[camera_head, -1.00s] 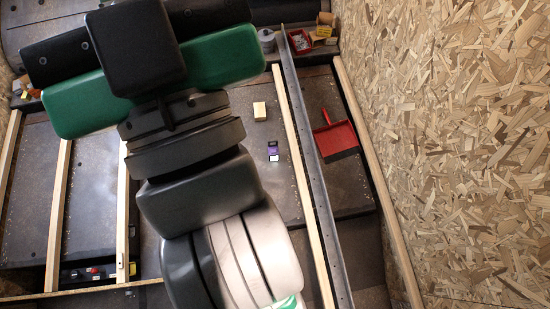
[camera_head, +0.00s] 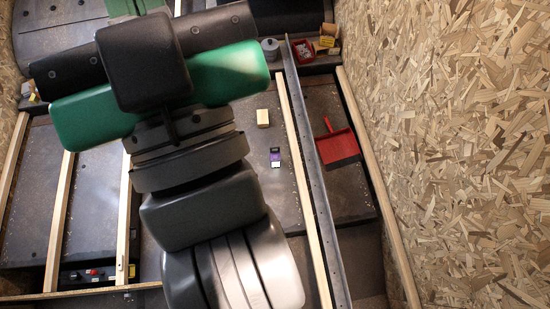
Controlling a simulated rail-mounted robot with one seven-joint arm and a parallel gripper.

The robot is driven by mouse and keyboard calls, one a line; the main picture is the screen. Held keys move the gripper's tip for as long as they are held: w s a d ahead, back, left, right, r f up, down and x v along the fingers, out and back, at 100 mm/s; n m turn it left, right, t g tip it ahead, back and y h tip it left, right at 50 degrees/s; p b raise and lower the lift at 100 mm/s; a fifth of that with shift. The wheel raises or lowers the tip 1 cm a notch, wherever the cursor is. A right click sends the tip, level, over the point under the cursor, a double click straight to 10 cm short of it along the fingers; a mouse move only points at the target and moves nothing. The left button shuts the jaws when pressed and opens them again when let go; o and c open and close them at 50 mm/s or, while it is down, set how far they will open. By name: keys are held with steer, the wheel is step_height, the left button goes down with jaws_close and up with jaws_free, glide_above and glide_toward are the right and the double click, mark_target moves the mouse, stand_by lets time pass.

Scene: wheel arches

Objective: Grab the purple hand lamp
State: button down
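A small purple and dark object (camera_head: 275,157), which looks like the purple hand lamp, lies on the dark floor panel right of my arm. Its lower end looks whitish, and it is too small to make out in detail. My arm's dark, green and grey links fill the left-centre of the view. Their right edge is a short way left of the purple object, in the picture. I cannot make out my gripper's fingers, so its place relative to the lamp does not show.
A pale wooden block (camera_head: 263,117) lies just above the lamp. A wooden strip (camera_head: 303,190) and a metal rail (camera_head: 316,180) run along its right. Beyond them lies a red dustpan (camera_head: 338,146). A red bin (camera_head: 303,49) and a grey canister (camera_head: 270,48) stand at the back.

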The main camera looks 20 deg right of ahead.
stand_by(0.4)
steer(key=shift+c, duration=2.2)
jaws_free()
